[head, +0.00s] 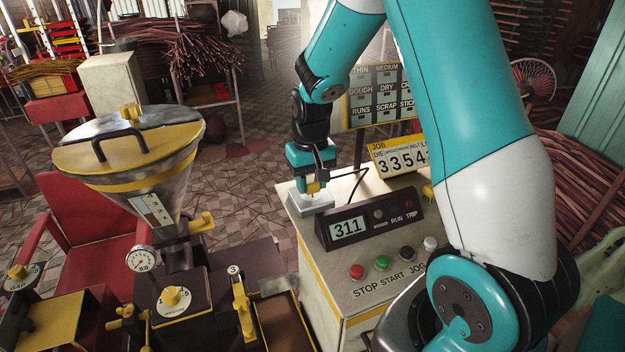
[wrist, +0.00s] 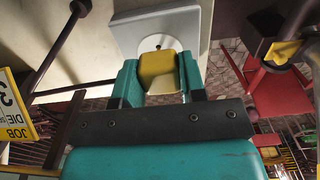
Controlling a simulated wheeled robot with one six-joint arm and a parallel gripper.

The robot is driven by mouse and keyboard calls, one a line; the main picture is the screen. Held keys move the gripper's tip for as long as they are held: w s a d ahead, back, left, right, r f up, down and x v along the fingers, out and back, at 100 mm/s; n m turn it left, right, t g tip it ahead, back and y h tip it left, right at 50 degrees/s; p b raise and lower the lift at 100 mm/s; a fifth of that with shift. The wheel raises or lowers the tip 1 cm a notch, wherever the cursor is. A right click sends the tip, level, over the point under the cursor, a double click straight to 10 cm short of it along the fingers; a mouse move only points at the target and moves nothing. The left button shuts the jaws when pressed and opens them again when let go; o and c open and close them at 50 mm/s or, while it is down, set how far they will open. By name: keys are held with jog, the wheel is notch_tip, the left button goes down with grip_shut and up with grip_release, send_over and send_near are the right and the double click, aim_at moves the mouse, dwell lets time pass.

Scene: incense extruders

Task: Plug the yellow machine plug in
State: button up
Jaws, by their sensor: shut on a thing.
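The yellow plug (head: 314,187) is between the fingers of my gripper (head: 312,178), which points down at the back left corner of the control cabinet. In the wrist view, the yellow plug (wrist: 158,70) sits between the two teal fingers of my gripper (wrist: 160,80). A pale socket block (head: 311,203) lies directly below the plug on the cabinet top. In the wrist view, the socket block (wrist: 190,22) shows a round recess partly hidden behind the plug. I cannot tell whether the plug touches or enters the socket.
The cabinet (head: 385,290) carries a display box (head: 368,222) reading 311 and several buttons, right of the socket. A job sign (head: 397,158) and a thin dark cable (head: 357,184) are behind. A hopper machine (head: 130,165) and red chair (head: 95,250) stand left.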

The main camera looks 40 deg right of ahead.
aim_at(311, 180)
jog(key=shift+f+b, duration=0.45)
jog(key=shift+f, duration=0.15)
dwell(0.3)
jog(key=o, duration=1)
jog(key=shift+o, duration=0.2)
jog(key=shift+r, duration=0.15)
notch_tip(311, 180, up, 17)
jog(key=b, duration=0.2)
jog(key=shift+b, duration=0.35)
jog(key=s+a+f+n+y, duration=0.2)
jog(key=s+a+n, duration=0.3)
jog(key=s+a, duration=0.6)
jog(key=s+a+f+n+y+b, duration=0.1)
jog(key=s+a+n, duration=0.4)
jog(key=s+a, duration=0.6)
notch_tip(311, 180, down, 3)
jog(key=shift+r+y, duration=0.2)
jog(key=shift+y, duration=0.4)
